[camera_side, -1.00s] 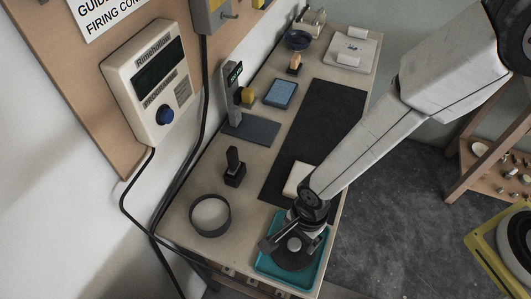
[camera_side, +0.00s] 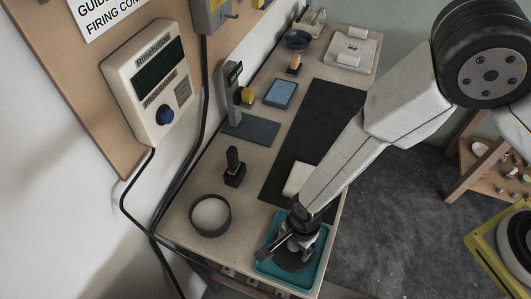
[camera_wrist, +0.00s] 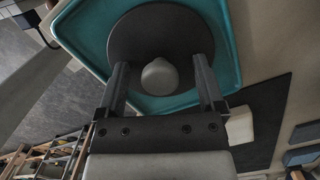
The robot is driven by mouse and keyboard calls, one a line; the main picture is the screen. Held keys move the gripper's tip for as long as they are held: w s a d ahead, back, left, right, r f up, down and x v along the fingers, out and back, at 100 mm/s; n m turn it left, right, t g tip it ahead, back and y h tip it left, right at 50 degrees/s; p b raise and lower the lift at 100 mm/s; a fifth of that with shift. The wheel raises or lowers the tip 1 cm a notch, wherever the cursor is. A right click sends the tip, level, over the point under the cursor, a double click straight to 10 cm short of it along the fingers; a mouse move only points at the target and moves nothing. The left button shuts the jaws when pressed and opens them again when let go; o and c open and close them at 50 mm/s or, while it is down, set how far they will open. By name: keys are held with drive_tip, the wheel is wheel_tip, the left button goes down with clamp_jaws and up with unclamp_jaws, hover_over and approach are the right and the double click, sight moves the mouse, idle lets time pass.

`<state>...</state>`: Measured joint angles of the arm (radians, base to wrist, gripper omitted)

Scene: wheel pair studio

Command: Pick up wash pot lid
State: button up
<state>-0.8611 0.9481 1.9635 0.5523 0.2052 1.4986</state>
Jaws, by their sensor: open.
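The wash pot lid (camera_wrist: 134,32) is a dark round disc with a grey knob (camera_wrist: 160,76) in its middle. It sits in a teal tray (camera_wrist: 226,52). In the wrist view my gripper (camera_wrist: 162,62) is open, with one finger on each side of the knob and a gap at each side. In the side view my gripper (camera_side: 297,240) is down over the lid (camera_side: 298,262) in the teal tray (camera_side: 318,268) at the near end of the bench, and it hides much of the lid and the knob.
A cream block (camera_side: 299,179) lies just behind the tray on a black mat (camera_side: 318,120). A dark ring (camera_side: 192,228) and a black stamp-like tool (camera_side: 234,170) stand to the left. A blue pad (camera_side: 280,94) is farther back. A wall-mounted display box (camera_side: 150,85) stands over the left side.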

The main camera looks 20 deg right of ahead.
clamp_jaws()
drive_tip(key=shift+r, duration=0.2)
idle(0.3)
drive_tip(key=shift+r, duration=0.85)
drive_tip(key=s+d+r, duration=0.9)
drive_tip(key=s+r, duration=0.1)
drive_tip(key=r, duration=0.1)
drive_tip(key=shift+s, duration=0.25)
drive_tip(key=shift+d, duration=0.1)
